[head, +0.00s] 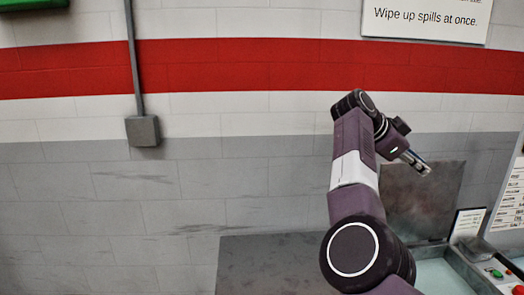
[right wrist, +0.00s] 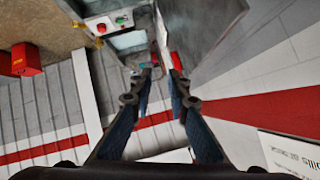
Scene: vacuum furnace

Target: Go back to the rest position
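My right arm rises at the right of the head view, bent at the top. Its gripper (head: 418,165) points down to the right, in front of the wall and the upright metal panel. In the right wrist view, the two blue-padded fingers of this gripper (right wrist: 159,80) stand apart with a gap between the tips and nothing held. My left arm and gripper are not in view.
A grey metal panel (head: 425,198) stands upright behind my arm. A machine with red and green buttons (head: 497,274) is at the lower right. A grey metal surface (head: 265,262) lies left of my arm. The wrist view also shows a red box (right wrist: 20,62).

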